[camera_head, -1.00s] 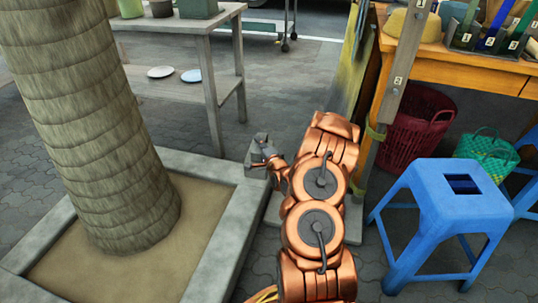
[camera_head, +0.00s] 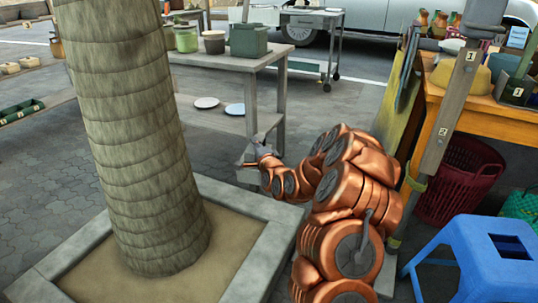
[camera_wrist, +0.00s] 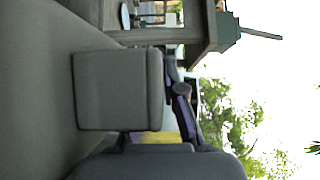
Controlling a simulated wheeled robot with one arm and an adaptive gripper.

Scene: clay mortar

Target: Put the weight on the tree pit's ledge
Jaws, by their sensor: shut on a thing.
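The weight is a plain grey block with rounded edges, large in the wrist view (camera_wrist: 115,90). My gripper (camera_head: 258,145) is shut on it and holds it out past the far right part of the tree pit. In the head view the weight (camera_head: 246,174) shows only as a small pale grey shape below the gripper, partly hidden. The tree pit's ledge (camera_head: 250,262) is a broad grey stone rim around sandy soil and a thick trunk. The weight appears beyond the ledge's far corner; the gap between them is hard to judge.
A grey table (camera_head: 210,62) with pots and two plates (camera_head: 207,103) on its shelf stands behind the gripper. A wooden post (camera_head: 450,120), a red basket (camera_head: 462,180) and a blue stool (camera_head: 490,255) are at the right. The ledge's visible top is bare.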

